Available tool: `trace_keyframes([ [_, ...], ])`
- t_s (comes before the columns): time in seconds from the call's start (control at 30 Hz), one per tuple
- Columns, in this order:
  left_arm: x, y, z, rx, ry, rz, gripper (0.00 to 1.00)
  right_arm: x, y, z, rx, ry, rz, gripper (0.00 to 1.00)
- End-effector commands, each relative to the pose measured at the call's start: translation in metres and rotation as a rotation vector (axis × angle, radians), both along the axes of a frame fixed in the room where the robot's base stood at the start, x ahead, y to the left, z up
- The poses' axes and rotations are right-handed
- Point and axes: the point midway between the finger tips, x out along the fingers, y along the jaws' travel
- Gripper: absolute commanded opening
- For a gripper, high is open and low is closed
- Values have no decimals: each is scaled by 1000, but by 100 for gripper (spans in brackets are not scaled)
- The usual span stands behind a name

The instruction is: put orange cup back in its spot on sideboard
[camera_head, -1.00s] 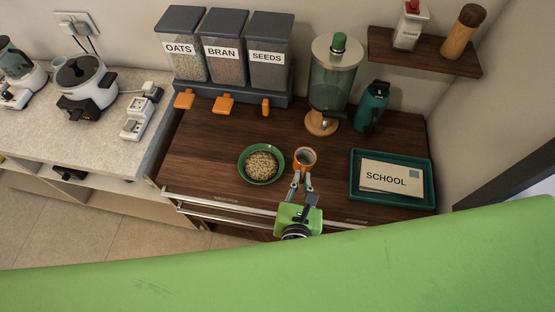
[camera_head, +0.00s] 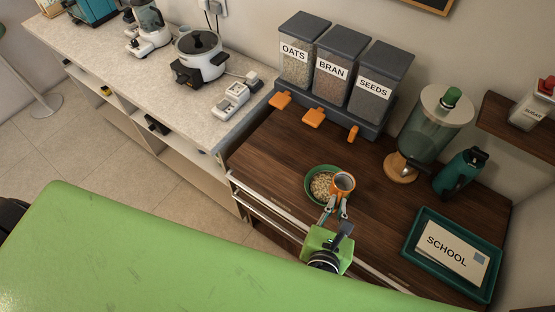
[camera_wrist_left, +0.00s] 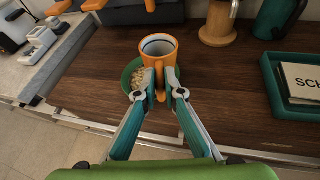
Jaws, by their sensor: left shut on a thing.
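The orange cup (camera_head: 342,184) has a pale inside with a dark rim line and is upright. My left gripper (camera_head: 336,206) is shut on it from the front edge side. In the left wrist view the fingers (camera_wrist_left: 163,82) pinch the near side of the cup (camera_wrist_left: 158,50), around its handle. The cup overlaps the right part of the green bowl (camera_head: 311,189) of oats in the head view. I cannot tell exactly how high it is above the wooden sideboard top (camera_head: 270,160). My right gripper is not in view.
A dispenser rack labelled OATS, BRAN and SEEDS (camera_head: 345,80) stands at the back. A glass drink dispenser (camera_head: 432,130), a teal bottle (camera_head: 459,172) and a teal tray (camera_head: 407,254) with a SCHOOL envelope are to the right. A stone-topped counter (camera_head: 120,75) with appliances is to the left.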

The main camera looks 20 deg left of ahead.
Motion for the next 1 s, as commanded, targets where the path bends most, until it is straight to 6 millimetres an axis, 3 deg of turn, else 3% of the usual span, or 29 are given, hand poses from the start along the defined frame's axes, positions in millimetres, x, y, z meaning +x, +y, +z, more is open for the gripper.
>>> trace_keyframes([
  [0.03, -2, 23, 9, -11, 1, 79, 0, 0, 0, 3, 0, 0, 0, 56],
  [0.2, -13, 94, 30, -44, -6, 329, 0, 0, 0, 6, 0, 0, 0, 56],
  [0.4, -28, 144, 47, -71, -23, 510, 0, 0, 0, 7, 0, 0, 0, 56],
  [0.57, -20, 159, 46, -76, -32, 553, 0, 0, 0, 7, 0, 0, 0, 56],
  [0.8, 35, 175, 21, -75, -33, 553, 0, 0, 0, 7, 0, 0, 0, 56],
  [0.9, 59, 182, 6, -77, -33, 552, 0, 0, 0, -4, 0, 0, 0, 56],
  [1.0, 67, 184, -14, -79, -31, 552, 0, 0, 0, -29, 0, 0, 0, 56],
])
